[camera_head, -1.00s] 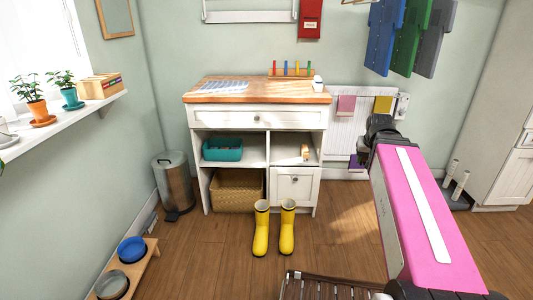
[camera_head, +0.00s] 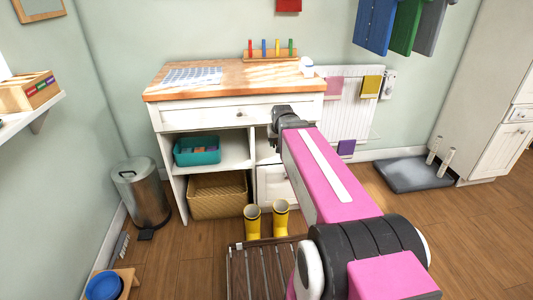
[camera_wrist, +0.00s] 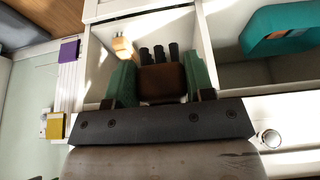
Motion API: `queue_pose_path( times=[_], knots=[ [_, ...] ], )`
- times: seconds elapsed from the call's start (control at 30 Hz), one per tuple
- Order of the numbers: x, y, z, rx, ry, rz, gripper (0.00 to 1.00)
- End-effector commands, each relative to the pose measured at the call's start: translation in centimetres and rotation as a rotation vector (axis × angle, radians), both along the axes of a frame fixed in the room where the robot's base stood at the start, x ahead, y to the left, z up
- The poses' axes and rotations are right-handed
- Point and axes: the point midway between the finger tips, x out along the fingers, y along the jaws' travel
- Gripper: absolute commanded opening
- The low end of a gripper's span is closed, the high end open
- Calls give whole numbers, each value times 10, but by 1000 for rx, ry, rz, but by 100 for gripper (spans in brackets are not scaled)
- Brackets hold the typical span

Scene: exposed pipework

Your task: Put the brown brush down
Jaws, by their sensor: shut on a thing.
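My gripper (camera_wrist: 160,72) has green fingers and is shut on the brown brush (camera_wrist: 162,84), a dark brown block with black tufts pointing away from the wrist. In the wrist view the brush is in front of the right open compartment (camera_wrist: 212,62) of the white bench; I cannot tell whether it is inside. In the head view my pink arm reaches toward this compartment and hides the brush and fingers. The bench (camera_head: 205,114) has a wooden top.
A small orange-and-white item (camera_wrist: 122,47) stands in the right compartment. A teal bin (camera_head: 197,150) is in the left compartment, above a wicker basket (camera_head: 217,196). Yellow boots (camera_head: 252,222) and a slatted rack (camera_head: 262,272) are on the floor in front.

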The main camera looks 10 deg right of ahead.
Motion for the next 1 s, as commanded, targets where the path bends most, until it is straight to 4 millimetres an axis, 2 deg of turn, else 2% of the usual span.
queue_pose_path(
  times=[0.03,0.4,0.6,0.7,0.83,1.0],
  knots=[
    [6,0,-17,0,4,0,30],
    [23,0,-129,0,-1,0,30],
    [24,0,-175,0,-4,0,30],
    [23,0,-188,0,-5,0,30],
    [25,0,-195,0,-7,0,30],
    [44,0,-197,0,-8,0,30]
  ],
)
